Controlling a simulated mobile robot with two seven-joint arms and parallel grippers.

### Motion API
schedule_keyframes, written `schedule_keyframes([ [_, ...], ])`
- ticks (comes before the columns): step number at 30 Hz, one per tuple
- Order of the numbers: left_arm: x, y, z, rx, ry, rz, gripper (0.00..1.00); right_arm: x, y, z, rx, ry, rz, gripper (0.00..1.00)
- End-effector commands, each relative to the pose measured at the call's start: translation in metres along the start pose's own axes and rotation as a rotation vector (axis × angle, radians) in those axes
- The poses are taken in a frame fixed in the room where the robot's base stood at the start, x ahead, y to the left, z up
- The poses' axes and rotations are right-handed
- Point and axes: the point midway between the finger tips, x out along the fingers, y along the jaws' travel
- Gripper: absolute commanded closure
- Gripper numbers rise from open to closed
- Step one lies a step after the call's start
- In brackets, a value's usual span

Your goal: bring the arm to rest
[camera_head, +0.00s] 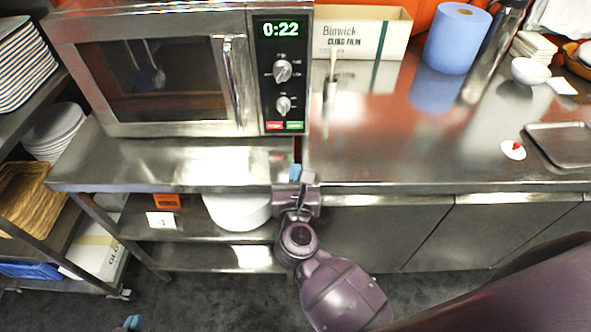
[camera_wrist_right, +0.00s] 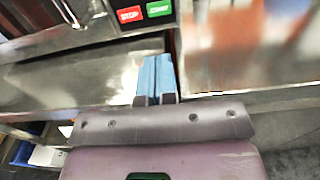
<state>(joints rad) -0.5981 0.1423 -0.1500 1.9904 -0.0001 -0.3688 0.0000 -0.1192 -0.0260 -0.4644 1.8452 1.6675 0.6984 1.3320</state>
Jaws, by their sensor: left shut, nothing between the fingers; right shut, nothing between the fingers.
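My right gripper (camera_head: 296,173) is at the counter's front edge, below the microwave's control panel in the head view. In the right wrist view its blue fingertips (camera_wrist_right: 156,80) are pressed together with nothing between them. They point towards the microwave's red and green buttons and look apart from them. My right arm (camera_head: 340,290) comes up from the bottom of the head view. My left gripper (camera_head: 132,322) shows only as small blue fingertips at the bottom left edge, shut, low over the floor. The rest of that arm is out of view.
The microwave (camera_head: 170,75) shows 0:22, its door closed. The steel counter (camera_head: 420,150) carries a cling film box (camera_head: 362,32), a blue roll (camera_head: 456,38) and a dark tray (camera_head: 565,145). A shelf rack (camera_head: 60,225) stands at left. The dark floor (camera_head: 210,300) is clear in front.

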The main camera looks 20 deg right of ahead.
Motion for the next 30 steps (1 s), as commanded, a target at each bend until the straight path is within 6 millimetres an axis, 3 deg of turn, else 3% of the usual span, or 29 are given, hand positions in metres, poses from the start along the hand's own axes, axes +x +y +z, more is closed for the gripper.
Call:
schedule_keyframes([
  [22, -0.001, 0.0, 0.002, 0.0, -0.004, -0.001, 1.0, 0.0, 0.0, 0.0, -0.024, 0.001, 0.0, 1.0],
  [26, 0.0, 0.0, 0.001, 0.0, -0.001, 0.0, 1.0, 0.0, 0.007, 0.003, -0.143, -0.023, 0.043, 1.0],
  [30, 0.0, 0.0, -0.001, 0.0, 0.001, 0.0, 1.0, -0.002, 0.024, 0.022, -0.46, -0.161, 0.123, 1.0],
])
